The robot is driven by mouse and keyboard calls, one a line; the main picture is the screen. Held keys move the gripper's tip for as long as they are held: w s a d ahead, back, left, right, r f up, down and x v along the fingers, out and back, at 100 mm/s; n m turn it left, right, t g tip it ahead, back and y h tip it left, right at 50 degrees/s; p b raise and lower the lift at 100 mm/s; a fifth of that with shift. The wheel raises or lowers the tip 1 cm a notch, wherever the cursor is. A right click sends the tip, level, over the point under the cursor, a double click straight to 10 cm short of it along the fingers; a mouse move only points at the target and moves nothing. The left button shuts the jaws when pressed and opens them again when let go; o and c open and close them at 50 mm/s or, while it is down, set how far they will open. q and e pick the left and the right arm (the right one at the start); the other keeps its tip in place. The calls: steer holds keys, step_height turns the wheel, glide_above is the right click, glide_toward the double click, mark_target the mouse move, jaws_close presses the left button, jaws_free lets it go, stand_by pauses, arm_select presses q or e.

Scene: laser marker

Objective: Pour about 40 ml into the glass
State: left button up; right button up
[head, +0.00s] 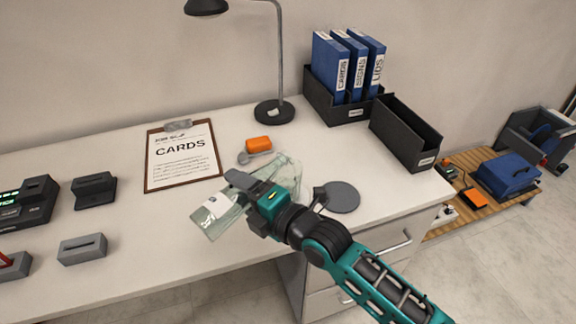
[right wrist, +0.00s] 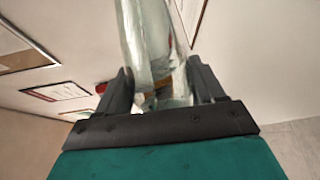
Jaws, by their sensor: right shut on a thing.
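My right gripper (head: 244,188) reaches over the white desk from the lower right. The liquid level cannot be made out. My left gripper is not in view.
A grey round disc (head: 343,197) lies right of the gripper. An orange block (head: 258,144), a lamp (head: 274,112) and a clipboard reading CARDS (head: 182,170) are behind. Black bins (head: 405,132) and blue binders (head: 330,66) stand back right. Grey devices (head: 83,249) sit at left.

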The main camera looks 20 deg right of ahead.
steer(key=shift+s+a+r, duration=0.15)
steer(key=shift+a, duration=0.05)
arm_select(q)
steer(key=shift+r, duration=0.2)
arm_select(e)
steer(key=shift+s+a, duration=0.15)
steer(key=shift+a, duration=0.05)
steer(key=shift+s+a, duration=0.1)
steer(key=shift+r, duration=0.15)
stand_by(0.5)
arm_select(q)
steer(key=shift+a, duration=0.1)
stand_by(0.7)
